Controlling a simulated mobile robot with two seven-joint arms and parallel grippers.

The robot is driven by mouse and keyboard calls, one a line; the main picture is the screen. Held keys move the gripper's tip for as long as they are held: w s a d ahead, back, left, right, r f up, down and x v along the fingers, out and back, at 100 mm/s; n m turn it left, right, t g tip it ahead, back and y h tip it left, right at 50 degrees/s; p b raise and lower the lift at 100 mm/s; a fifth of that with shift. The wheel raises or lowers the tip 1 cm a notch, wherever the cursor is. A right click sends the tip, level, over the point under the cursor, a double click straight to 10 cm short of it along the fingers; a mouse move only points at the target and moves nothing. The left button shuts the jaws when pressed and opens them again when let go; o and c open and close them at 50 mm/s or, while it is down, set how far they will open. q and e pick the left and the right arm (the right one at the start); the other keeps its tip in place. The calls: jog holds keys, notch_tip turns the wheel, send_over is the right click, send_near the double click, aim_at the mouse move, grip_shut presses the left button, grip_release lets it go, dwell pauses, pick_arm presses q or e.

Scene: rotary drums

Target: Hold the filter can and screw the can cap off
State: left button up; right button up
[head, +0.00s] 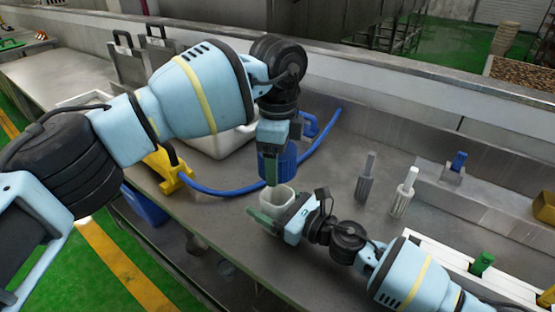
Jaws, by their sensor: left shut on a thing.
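The filter can (278,197) is a pale grey cup with its open mouth facing up. The blue ribbed can cap (277,163) is above the can, and the can's rim and inside show below it. My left gripper (271,168) points down from above and is shut on the cap. My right gripper (272,215) comes in from the lower right at the can, with a green finger along its near side. The far finger is mostly hidden, so its grip is unclear. The can's base is hidden too.
A blue hose (230,193) curves over the steel bench behind the can, from a yellow fitting (166,172). A white bin (222,142) stands behind. Two grey upright tools (365,182) (403,194) stand to the right. The bench between them and the can is clear.

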jog(key=shift+o, duration=0.7)
jog(key=shift+s+d, duration=0.1)
jog(key=shift+d, duration=0.15)
send_over(314, 247)
jog(key=x, duration=0.2)
jog(key=shift+s+d+f+b, duration=0.1)
jog(key=shift+b, duration=0.2)
jog(key=shift+v, duration=0.8)
pick_arm(q)
notch_tip(314, 247, down, 2)
jog(key=shift+f, duration=0.1)
